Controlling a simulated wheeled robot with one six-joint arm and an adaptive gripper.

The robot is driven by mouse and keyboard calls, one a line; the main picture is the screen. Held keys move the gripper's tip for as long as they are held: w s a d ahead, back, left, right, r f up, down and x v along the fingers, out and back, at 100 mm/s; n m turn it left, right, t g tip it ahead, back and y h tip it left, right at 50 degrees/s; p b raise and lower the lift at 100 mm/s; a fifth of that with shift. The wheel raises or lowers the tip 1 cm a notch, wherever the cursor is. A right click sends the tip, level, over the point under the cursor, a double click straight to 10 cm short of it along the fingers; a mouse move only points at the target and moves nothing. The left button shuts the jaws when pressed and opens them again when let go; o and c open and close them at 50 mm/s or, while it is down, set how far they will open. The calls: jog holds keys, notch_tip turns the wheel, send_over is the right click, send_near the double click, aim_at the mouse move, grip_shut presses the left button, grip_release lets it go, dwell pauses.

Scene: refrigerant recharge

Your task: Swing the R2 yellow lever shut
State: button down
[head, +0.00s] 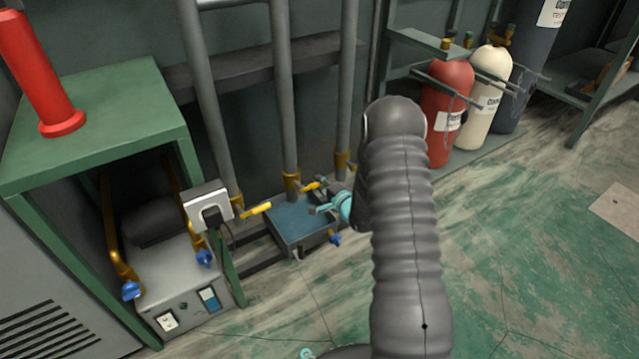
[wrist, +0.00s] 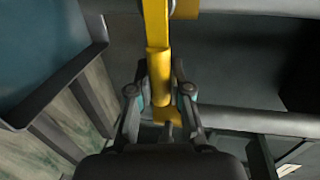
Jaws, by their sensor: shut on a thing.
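In the wrist view a yellow lever (wrist: 159,72) runs down from the top edge between the two fingers of my gripper (wrist: 160,92). The fingers are closed on its lower end from both sides. In the head view my gripper (head: 322,208) shows as teal parts beside the blue box, partly hidden by my arm. A yellow lever (head: 313,186) is close by it, and another yellow lever (head: 257,209) sticks out near the left pipe. No R2 label is readable, so I cannot tell which lever is R2.
A blue-topped box (head: 290,225) stands on the floor below the grey pipes (head: 284,90). A green table (head: 95,115) with a red cylinder (head: 38,75) is at left. Gas bottles, including a red one (head: 447,95), stand at the back right.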

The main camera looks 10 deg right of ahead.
jog(key=c, duration=1.1)
grip_release()
jog(key=shift+w+d, duration=0.1)
jog(key=shift+d, duration=0.15)
jog(key=shift+a, duration=0.2)
jog(key=v, duration=1.2)
